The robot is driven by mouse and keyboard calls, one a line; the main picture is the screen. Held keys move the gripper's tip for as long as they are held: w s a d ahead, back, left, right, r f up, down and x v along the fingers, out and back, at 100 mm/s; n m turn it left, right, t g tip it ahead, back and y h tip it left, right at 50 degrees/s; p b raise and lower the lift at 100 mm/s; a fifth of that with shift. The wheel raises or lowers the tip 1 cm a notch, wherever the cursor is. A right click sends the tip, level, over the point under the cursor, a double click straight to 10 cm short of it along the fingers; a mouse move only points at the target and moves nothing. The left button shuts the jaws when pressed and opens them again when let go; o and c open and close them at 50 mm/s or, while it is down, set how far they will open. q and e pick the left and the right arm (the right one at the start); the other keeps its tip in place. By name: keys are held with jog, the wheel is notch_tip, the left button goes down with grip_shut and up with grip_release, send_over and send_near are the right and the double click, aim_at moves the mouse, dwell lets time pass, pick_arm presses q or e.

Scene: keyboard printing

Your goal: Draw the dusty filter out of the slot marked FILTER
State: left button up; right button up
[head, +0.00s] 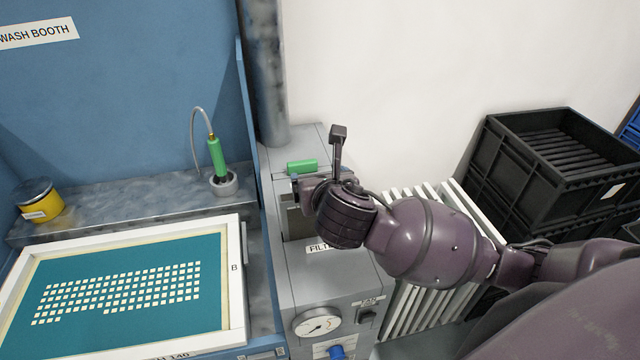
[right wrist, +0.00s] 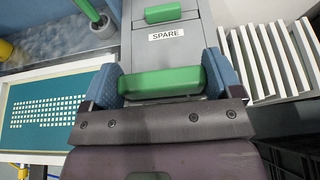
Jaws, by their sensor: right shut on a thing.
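My right gripper (head: 297,184) is at the grey cabinet, above the FILTER label (head: 318,248). In the right wrist view its blue-padded fingers (right wrist: 160,77) are shut on a green handle (right wrist: 160,84), one finger at each end. This handle is hidden behind the gripper in the head view. A dark grey recess or panel (head: 296,222) shows just under the gripper; I cannot tell how far the filter sits in its slot, and its dusty face is hidden. My left gripper is not in view.
A second green handle (head: 301,167) is behind, by the SPARE label (right wrist: 175,33). The cabinet (head: 345,285) has a gauge (head: 317,323) in front. White slats (head: 432,205) and black crates (head: 555,160) stand right. A framed screen (head: 235,285) lies left.

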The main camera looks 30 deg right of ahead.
jog(key=shift+r, duration=5.1)
